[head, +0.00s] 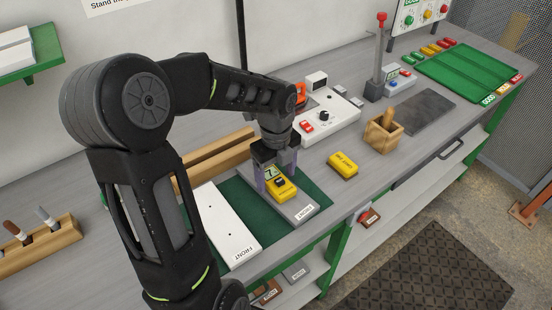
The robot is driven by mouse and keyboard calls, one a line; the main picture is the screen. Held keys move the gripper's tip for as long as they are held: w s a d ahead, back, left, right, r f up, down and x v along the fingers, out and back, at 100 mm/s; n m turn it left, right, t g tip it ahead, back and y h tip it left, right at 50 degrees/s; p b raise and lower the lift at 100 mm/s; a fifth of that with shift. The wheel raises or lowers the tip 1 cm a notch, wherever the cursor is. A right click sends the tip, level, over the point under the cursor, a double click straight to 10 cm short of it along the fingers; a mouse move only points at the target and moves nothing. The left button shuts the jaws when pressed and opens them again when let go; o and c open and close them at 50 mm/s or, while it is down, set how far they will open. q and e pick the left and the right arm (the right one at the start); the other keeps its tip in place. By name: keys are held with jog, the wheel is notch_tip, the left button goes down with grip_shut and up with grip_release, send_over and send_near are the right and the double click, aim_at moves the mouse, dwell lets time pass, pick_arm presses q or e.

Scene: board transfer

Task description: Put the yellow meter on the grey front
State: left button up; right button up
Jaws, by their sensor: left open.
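The yellow meter (282,190), with a small display reading about 7 and a dark knob, sits on the grey front (298,208), a grey board with a small label at its near end. My left gripper (275,176) is over the meter with its fingers open, one at each side of it. Whether the fingers touch the meter I cannot tell. Part of the meter and the far part of the grey board are hidden behind the gripper. My right gripper is not in view.
A white board (224,222) marked FRONT lies left of the grey one, on a green mat (314,192). A yellow block (343,165) lies to the right. A wooden holder (383,134), a white device (330,120) and a green tray (470,72) stand farther right.

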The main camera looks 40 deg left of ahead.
pick_arm(q)
notch_tip(320, 180, up, 12)
jog(key=shift+f+b, duration=0.15)
jog(key=shift+b, duration=0.3)
jog(key=shift+f, duration=0.1)
dwell(0.4)
